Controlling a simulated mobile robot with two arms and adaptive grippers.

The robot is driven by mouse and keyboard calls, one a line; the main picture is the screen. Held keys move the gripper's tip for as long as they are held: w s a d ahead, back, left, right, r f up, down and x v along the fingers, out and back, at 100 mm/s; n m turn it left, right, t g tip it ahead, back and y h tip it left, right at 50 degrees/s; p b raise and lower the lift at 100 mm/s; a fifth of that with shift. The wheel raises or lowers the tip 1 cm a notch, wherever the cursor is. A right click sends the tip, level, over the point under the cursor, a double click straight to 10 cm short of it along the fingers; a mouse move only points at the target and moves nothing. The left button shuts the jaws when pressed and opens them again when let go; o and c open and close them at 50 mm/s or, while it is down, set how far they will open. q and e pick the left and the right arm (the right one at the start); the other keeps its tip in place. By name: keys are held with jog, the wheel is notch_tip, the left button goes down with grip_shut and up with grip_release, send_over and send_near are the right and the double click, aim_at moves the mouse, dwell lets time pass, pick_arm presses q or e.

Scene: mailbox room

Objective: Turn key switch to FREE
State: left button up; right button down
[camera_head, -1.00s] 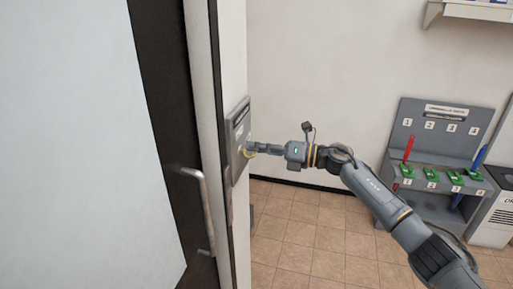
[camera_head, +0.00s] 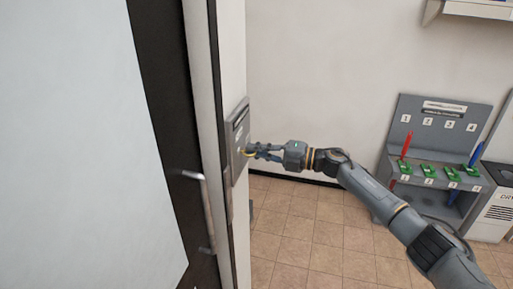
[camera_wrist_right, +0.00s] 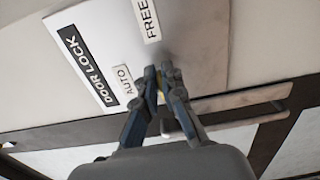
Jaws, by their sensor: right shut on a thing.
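The grey key switch panel (camera_head: 237,140) is on the narrow wall beside the dark door frame. In the right wrist view the panel (camera_wrist_right: 100,35) appears tilted, with labels DOOR LOCK (camera_wrist_right: 87,65), AUTO (camera_wrist_right: 127,80) and FREE (camera_wrist_right: 147,18). My right gripper (camera_head: 252,151) is at the panel's face. In the wrist view its fingertips (camera_wrist_right: 160,76) are close together, near the AUTO and FREE labels, shut on the key (camera_wrist_right: 160,88), of which only a little yellow shows between the fingers. The fingers hide the switch, so its pointing direction cannot be told. My left gripper is not in view.
A door with a metal handle (camera_head: 205,205) stands left of the panel. A grey numbered station (camera_head: 409,143) with green pieces and red and blue handles is at the right. Tiled floor (camera_head: 315,230) lies open below my right arm.

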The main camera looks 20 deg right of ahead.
jog(key=shift+d+m, duration=0.1)
jog(key=shift+m, duration=0.2)
dwell(0.4)
jog(key=c, duration=1.5)
grip_release()
jog(key=shift+f, duration=0.1)
jog(key=v, duration=1.2)
